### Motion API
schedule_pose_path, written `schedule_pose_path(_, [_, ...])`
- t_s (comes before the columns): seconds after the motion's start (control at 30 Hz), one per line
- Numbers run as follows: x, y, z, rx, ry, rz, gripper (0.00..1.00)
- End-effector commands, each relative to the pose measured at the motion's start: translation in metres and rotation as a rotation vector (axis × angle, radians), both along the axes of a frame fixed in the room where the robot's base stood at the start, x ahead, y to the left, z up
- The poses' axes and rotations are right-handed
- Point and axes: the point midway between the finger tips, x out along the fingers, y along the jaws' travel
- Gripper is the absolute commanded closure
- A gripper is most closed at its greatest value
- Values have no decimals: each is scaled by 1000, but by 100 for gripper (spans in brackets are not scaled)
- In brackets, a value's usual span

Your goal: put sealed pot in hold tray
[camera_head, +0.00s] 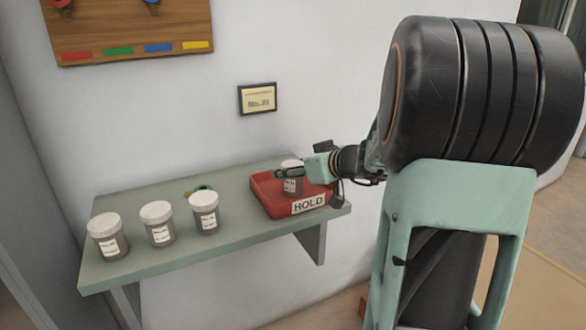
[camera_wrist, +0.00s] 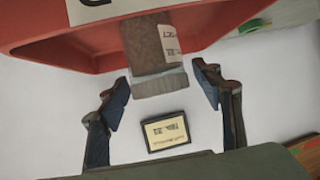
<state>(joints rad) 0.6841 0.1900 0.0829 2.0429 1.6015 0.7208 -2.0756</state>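The red tray (camera_head: 262,190) labelled HOLD sits at the right end of the shelf; its red wall also shows in the wrist view (camera_wrist: 60,45). A pot (camera_head: 291,186) with a pale lid and white label stands inside the tray. In the wrist view, which is upside down, the pot (camera_wrist: 148,45) is between the fingers' lines, with clear gaps on both sides. My gripper (camera_head: 284,172) is at the pot's upper part in the head view. In the wrist view my gripper (camera_wrist: 162,84) is open, its fingers apart from the pot.
Three similar lidded pots stand on the grey-green shelf (camera_head: 150,264): left (camera_head: 107,238), middle (camera_head: 158,223) and right (camera_head: 204,212). A small green object (camera_head: 200,189) lies behind them. A framed sign (camera_head: 257,99) and a wooden board (camera_head: 130,30) hang on the wall.

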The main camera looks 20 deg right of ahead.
Motion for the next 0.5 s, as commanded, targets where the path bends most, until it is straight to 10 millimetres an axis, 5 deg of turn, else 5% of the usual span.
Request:
schedule_pose_path(0.33, [0, 0, 4, 0, 0, 0, 40])
schedule_pose_path(0.5, [-25, -7, 15, -3, -3, -3, 40])
